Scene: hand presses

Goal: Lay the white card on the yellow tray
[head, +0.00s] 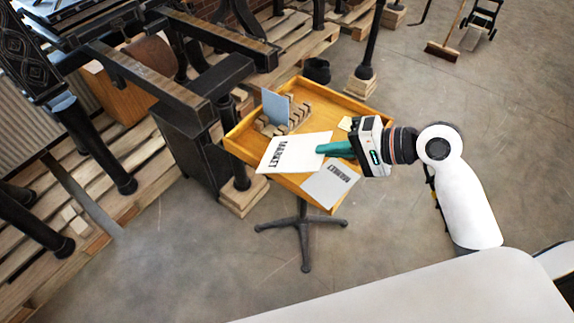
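The white card (290,154) with dark printed lettering is held level at its right edge by my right gripper (325,149), whose teal fingers look closed on it. The card is over the yellow tray (352,103), and its left end overlaps the tray's left rim in the picture. Whether it touches the tray cannot be told. A grey card (329,184) with similar lettering lies at the tray's near right corner. My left gripper is not in view.
On the tray stand a wooden rack (293,120) with an upright blue-grey card (276,107), and a small yellow block (345,124). Black presses (180,90) crowd the left. The tray's stand (303,235) has open floor around its front.

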